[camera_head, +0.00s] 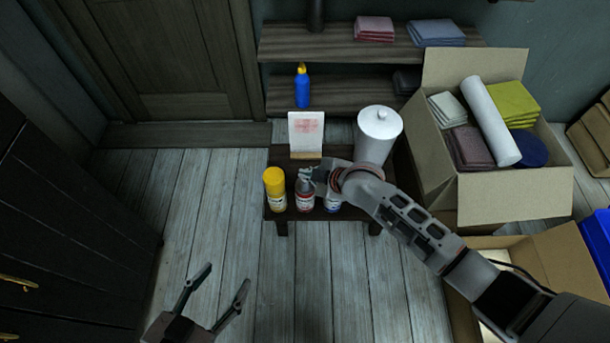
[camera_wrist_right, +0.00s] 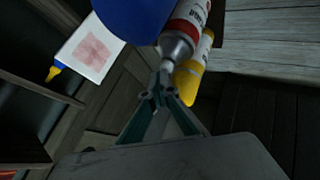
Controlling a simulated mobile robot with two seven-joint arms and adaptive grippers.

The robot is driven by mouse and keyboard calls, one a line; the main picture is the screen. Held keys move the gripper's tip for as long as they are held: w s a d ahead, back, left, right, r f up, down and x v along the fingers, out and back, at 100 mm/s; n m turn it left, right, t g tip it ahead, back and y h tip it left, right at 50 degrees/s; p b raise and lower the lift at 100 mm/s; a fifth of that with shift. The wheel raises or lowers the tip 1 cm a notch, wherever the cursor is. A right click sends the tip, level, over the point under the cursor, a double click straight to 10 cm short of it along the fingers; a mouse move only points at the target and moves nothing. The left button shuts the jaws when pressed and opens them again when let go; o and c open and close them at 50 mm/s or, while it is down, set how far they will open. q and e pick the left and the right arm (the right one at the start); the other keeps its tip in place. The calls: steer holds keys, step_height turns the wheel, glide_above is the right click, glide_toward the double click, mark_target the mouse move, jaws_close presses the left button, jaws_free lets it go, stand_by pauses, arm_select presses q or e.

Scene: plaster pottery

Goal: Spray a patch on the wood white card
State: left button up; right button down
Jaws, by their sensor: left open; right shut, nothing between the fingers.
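A white card (camera_head: 305,128) with a pale red patch stands upright in a wooden base (camera_head: 305,155) on a small dark table (camera_head: 285,158). It also shows in the wrist view (camera_wrist_right: 93,47). In front of it stand a yellow can (camera_head: 274,190), a red-and-white can (camera_head: 305,198) and a blue can (camera_head: 333,206), partly hidden by my right arm. My right gripper (camera_head: 308,174) is shut and empty by the top of the red-and-white can; in the wrist view its fingertips (camera_wrist_right: 157,85) are near that can's nozzle. Contact is unclear. My left gripper (camera_head: 217,282) is open and empty above the floor.
A white lidded canister (camera_head: 378,135) stands on the table's right side. A cardboard box (camera_head: 520,195) of cloths and a roll is to its right. A blue bottle (camera_head: 302,88) stands on the shelf behind. A dark cabinet (camera_head: 60,230) is at left. The floor left of the table is clear.

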arm_select(q)
steer(key=shift+r, duration=0.1)
arm_select(e)
steer(key=shift+r+p, duration=0.4)
steer(key=shift+r, duration=0.1)
arm_select(q)
steer(key=shift+w+r, duration=0.35)
steer(key=shift+r, duration=0.3)
arm_select(e)
steer(key=shift+f, duration=0.1)
steer(key=shift+w+r+p, duration=0.1)
steer(key=shift+r+p, duration=0.5)
steer(key=shift+r, duration=0.55)
steer(key=shift+r+p, duration=1.25)
steer(key=shift+r, duration=0.75)
arm_select(q)
steer(key=w+r+t, duration=0.1)
steer(key=w+r, duration=0.2)
steer(key=r, duration=0.4)
steer(key=shift+r+t, duration=0.35)
steer(key=shift+t, duration=0.05)
arm_select(e)
steer(key=shift+f, duration=0.1)
arm_select(q)
steer(key=shift+w, duration=0.1)
